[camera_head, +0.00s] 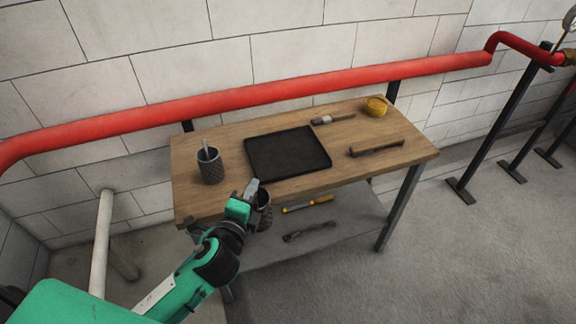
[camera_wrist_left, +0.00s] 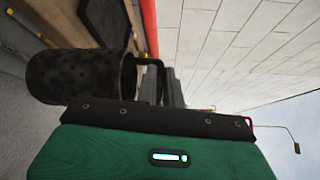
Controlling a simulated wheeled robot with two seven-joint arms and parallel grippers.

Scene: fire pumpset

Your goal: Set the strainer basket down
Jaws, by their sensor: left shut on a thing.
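My left gripper (camera_head: 252,190) is at the front edge of the wooden table, shut on the strainer basket (camera_head: 265,212). The basket is a dark, perforated cylinder hanging beside the gripper in the head view, partly hidden by it. In the left wrist view the basket (camera_wrist_left: 70,78) lies across the picture, its open end toward the gripper fingers (camera_wrist_left: 168,88), which are at its bent handle. A black tray (camera_head: 290,155) lies empty in the middle of the table, beyond the gripper. My right gripper is not in view.
A dark patterned cup (camera_head: 210,168) holding a tool stands left of the tray. A brush (camera_head: 332,119), a yellow tin (camera_head: 376,106) and a brown bar-like tool (camera_head: 376,147) lie to the right. The lower shelf holds a yellow-handled tool (camera_head: 308,203). A red pipe (camera_head: 240,97) runs behind.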

